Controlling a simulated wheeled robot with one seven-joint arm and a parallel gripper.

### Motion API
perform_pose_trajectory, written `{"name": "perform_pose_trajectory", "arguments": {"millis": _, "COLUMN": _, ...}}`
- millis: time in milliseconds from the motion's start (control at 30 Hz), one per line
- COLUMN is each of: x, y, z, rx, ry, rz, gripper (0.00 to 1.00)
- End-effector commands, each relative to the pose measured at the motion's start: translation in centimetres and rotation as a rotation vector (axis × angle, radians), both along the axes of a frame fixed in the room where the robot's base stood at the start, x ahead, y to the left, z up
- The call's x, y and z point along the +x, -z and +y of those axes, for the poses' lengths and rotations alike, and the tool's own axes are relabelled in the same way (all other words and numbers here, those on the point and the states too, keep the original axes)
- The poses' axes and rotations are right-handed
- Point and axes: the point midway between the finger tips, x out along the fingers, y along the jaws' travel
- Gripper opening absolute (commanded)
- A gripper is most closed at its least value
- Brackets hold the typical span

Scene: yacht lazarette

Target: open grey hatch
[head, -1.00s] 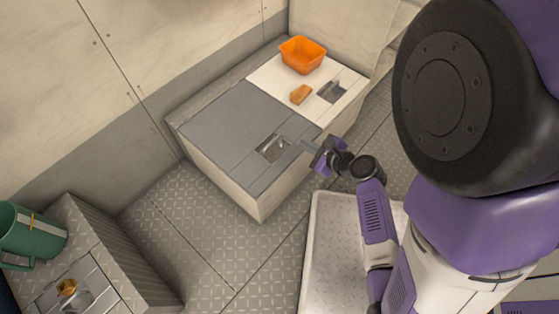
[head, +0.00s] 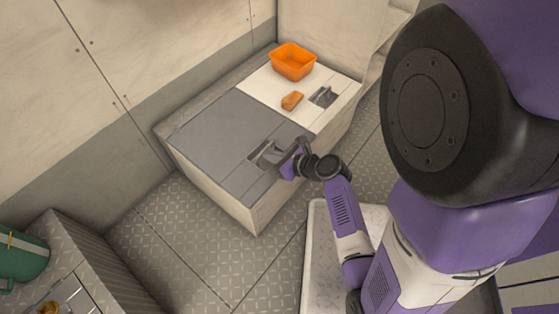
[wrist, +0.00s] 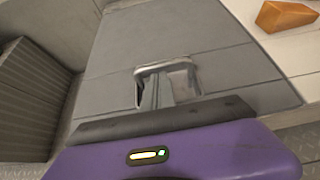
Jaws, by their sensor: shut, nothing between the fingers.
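The grey hatch (head: 215,128) lies flat and closed on top of a pale locker box, and its lid fills much of the wrist view (wrist: 165,40). Its recessed metal handle (wrist: 180,68) is near the middle of the wrist view. My gripper (head: 272,155) is at the handle recess, over the near right part of the lid. In the wrist view its fingers (wrist: 155,92) are together and reach to the handle. They partly cover the recess, and I cannot tell whether they touch the handle.
A white hatch (head: 323,112) with its own handle (head: 323,96) adjoins on the right. An orange bin (head: 293,61) and an orange-brown block (head: 292,101) rest on it. Clear tread-plate floor (head: 185,235) lies before the locker.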

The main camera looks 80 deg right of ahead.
Motion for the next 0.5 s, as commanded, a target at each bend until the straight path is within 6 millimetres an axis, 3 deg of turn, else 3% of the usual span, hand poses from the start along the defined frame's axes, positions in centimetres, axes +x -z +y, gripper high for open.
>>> {"name": "perform_pose_trajectory", "arguments": {"millis": 500, "x": 0.59, "y": 0.32, "z": -0.38, "rx": 0.001, "ry": 0.0, "rz": 0.001, "gripper": 0.0}}
